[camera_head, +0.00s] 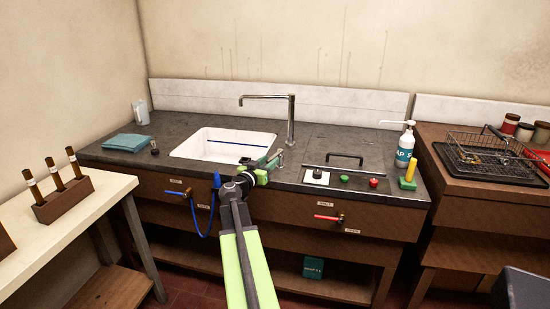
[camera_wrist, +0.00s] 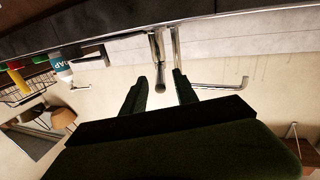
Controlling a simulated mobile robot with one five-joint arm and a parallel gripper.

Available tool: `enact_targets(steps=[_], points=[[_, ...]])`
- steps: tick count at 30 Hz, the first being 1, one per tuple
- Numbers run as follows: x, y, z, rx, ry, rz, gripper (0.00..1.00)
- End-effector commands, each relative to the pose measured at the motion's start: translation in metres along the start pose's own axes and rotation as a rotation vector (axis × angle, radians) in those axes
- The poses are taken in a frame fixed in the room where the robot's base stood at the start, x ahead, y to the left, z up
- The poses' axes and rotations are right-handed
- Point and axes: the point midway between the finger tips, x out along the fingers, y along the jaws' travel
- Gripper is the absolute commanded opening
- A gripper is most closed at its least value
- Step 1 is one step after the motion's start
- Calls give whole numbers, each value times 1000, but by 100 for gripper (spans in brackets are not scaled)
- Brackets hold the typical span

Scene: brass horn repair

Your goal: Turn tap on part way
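The chrome tap (camera_head: 291,118) stands on the counter behind the sink (camera_head: 192,149), its spout reaching left. No running water shows at the spout. My gripper (camera_head: 274,158) is low in front of the tap, near the sink's right edge. In the wrist view, my gripper (camera_wrist: 159,76) has two dark fingers spread apart. A short chrome lever (camera_wrist: 157,58) lies between the fingers, with no clear contact. The tap post and spout (camera_wrist: 176,50) show beside the right finger. In the head view the lever is mostly hidden by my gripper.
A blue-handled valve (camera_head: 180,193) with a blue hose and a red-handled valve (camera_head: 328,218) are on the cabinet front. A soap bottle (camera_head: 405,147), yellow sponge (camera_head: 408,176) and black handle (camera_head: 346,158) are right of the tap. A teal cloth (camera_head: 126,142) lies left of the sink.

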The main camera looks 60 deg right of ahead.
Motion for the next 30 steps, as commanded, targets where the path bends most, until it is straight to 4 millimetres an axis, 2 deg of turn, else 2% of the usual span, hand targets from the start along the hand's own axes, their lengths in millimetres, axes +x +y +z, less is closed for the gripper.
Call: enact_targets(steps=[1, 3, 7, 11, 18, 26, 30], points=[[14, -2, 0, 0, 0, 1, 35], [28, -1, 0, 0, 0, 2, 35], [44, -1, 0, 0, 0, 0, 35], [50, 0, 0, 0, 0, 1, 35], [51, 1, 0, 0, 0, 0, 35], [51, 1, 0, 0, 0, 1, 3], [51, 1, 0, 0, 0, 1, 0]])
